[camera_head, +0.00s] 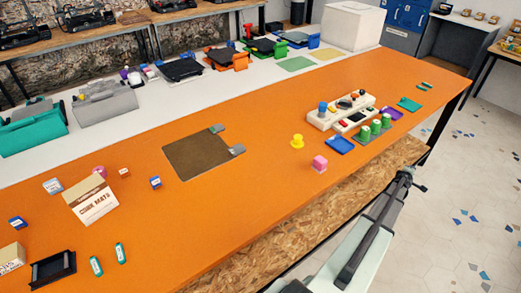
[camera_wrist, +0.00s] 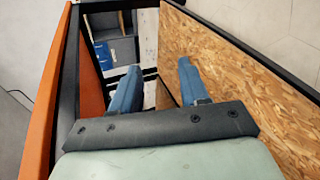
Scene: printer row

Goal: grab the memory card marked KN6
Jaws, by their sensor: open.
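No marking KN6 is legible in either view, so I cannot tell which small item is that memory card. Small candidates lie on the orange table at the left: two teal-and-white pieces (camera_head: 108,259), a blue piece with a pale label (camera_head: 155,182), another blue one (camera_head: 17,223) and a pale card-like piece (camera_head: 52,186). In the wrist view my gripper (camera_wrist: 158,72) is open, its two blue fingers apart with nothing between them. It is beside the table's chipboard side, away from these pieces. None of them shows in the wrist view.
A cork mats box (camera_head: 92,200) and a black tray (camera_head: 53,269) stand at the left of the orange table (camera_head: 250,190). A brown mat (camera_head: 200,155) lies mid-table. A white rack (camera_head: 340,110) and green spools crowd the right. Clear surface lies between mat and front edge.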

